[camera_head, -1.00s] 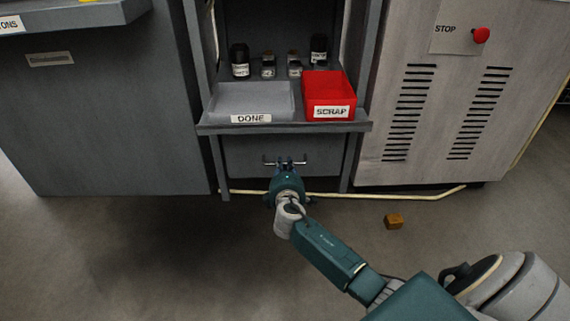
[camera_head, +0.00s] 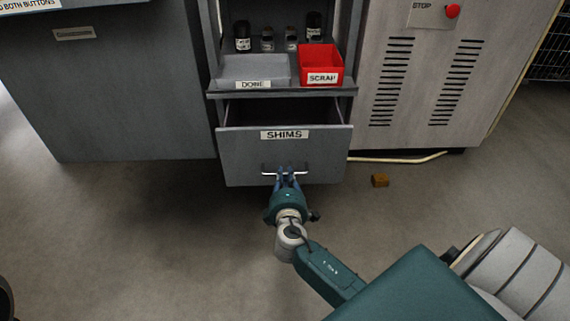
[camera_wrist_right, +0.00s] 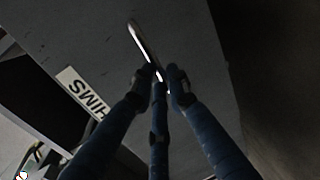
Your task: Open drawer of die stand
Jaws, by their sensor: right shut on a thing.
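The die stand (camera_head: 282,95) stands in the middle of the head view. Its grey drawer (camera_head: 245,155), labelled SHIMS, is pulled out below the shelf, with a dark gap showing behind its front. My right gripper (camera_head: 287,174) is shut on the drawer's bar handle (camera_head: 270,169). In the right wrist view the fingers (camera_wrist_right: 160,80) close around the handle (camera_wrist_right: 138,38), and part of the SHIMS label (camera_wrist_right: 82,92) shows. The inside of the drawer is mostly in shadow. My left gripper is not in view.
A grey DONE tray (camera_head: 240,69) and a red SCRAP bin (camera_head: 321,66) sit on the shelf above, with several small containers behind. The floor in front of the drawer is free apart from my arm.

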